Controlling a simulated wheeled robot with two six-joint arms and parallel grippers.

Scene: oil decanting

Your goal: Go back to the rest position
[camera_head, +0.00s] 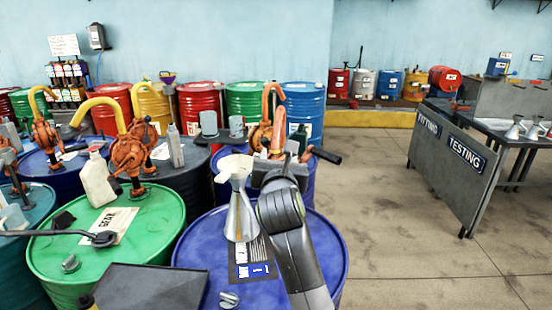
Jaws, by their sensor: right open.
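My right arm reaches up from the bottom middle over a blue drum (205,262). Its gripper (280,168) is at the far end of the arm, partly hidden behind my own wrist, and it is open. A metal funnel (240,220) with a cream-coloured top stands upright over the blue drum, just left of my right wrist. I cannot tell whether the wrist touches it. An orange hand pump (268,105) rises behind the gripper. My left gripper is not in view.
A green drum (150,235) labelled GEAR stands at left, with a white bottle (96,180) and an orange pump (128,155) on it. More drums fill the back. A TESTING barrier (455,185) stands at right; the floor (400,260) before it is clear.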

